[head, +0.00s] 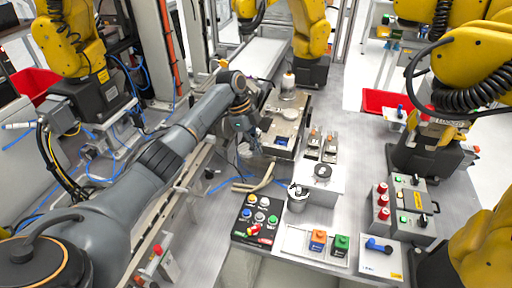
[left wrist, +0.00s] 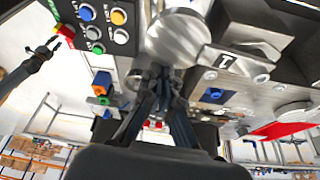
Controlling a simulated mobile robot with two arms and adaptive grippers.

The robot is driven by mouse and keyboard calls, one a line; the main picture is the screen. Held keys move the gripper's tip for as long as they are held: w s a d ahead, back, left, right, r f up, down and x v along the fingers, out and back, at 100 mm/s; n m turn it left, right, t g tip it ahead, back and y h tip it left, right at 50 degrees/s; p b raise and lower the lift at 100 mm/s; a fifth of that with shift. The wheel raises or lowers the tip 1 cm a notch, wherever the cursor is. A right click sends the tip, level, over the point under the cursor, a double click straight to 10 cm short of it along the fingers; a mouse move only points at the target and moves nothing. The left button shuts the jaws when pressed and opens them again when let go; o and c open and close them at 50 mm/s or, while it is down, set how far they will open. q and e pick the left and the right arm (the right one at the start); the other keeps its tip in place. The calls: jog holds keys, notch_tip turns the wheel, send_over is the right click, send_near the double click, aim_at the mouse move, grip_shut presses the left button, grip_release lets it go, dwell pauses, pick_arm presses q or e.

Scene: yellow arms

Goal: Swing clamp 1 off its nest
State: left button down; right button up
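My left gripper (head: 246,140) hangs at the near left corner of the metal nest fixture (head: 287,128) in the head view. In the left wrist view its dark fingers (left wrist: 153,76) come close together at the tips; whether they are fully shut is unclear. A plate marked 1 (left wrist: 222,63) and a blue piece (left wrist: 213,95) show on the fixture there. A big round metal part with a bar (left wrist: 182,38) stands close to the wrist camera; it may be clamp 1. Contact with it cannot be seen.
A button panel (head: 245,222), a silver cup (head: 297,203), and orange (head: 318,237) and green (head: 341,242) blocks stand nearer on the bench. Two small plates with toggles (head: 313,143) lie right of the fixture. Yellow arms surround the bench.

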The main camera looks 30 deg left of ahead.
aim_at(244, 148)
pick_arm(q)
jog(key=v, duration=1.2)
pick_arm(e)
jog(key=shift+d, duration=0.1)
